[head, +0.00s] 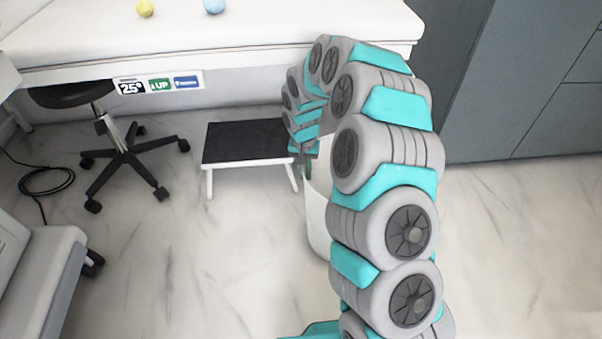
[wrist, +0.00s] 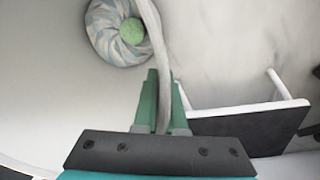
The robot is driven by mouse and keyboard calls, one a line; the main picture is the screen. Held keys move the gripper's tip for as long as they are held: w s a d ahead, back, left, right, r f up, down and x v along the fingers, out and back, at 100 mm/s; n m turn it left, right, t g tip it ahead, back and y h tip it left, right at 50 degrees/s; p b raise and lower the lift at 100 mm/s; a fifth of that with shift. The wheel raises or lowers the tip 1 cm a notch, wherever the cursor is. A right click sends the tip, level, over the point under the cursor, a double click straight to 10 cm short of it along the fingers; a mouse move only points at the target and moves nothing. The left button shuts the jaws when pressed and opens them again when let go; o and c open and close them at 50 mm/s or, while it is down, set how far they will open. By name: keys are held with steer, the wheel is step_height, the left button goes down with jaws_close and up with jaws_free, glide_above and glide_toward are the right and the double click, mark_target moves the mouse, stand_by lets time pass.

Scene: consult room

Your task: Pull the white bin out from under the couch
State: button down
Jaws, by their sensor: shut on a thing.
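The white bin (head: 318,215) stands upright on the floor in front of the couch (head: 230,62), just right of a step stool. My arm hides much of it in the head view. My gripper (head: 306,165) is at the bin's top left edge. In the wrist view my gripper's green fingers (wrist: 164,100) are shut on the bin's rim, one on each side of the wall. The bin's pale inside (wrist: 55,75) fills the left of that view. A blue-and-white ring (wrist: 103,40) and a green ball (wrist: 132,31) lie in it.
The step stool (head: 245,140) with a black top stands close left of the bin. A wheeled stool (head: 120,140) is farther left. Grey cabinets (head: 500,80) stand at the right. The floor in front (head: 220,270) is clear. Two small balls lie on the couch.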

steer(key=shift+s+d, duration=0.1)
steer(key=shift+d, duration=0.25)
steer(key=c, duration=0.9)
jaws_free()
steer(key=r, duration=0.7)
steer(key=shift+a+r, duration=0.25)
steer(key=shift+r, duration=0.15)
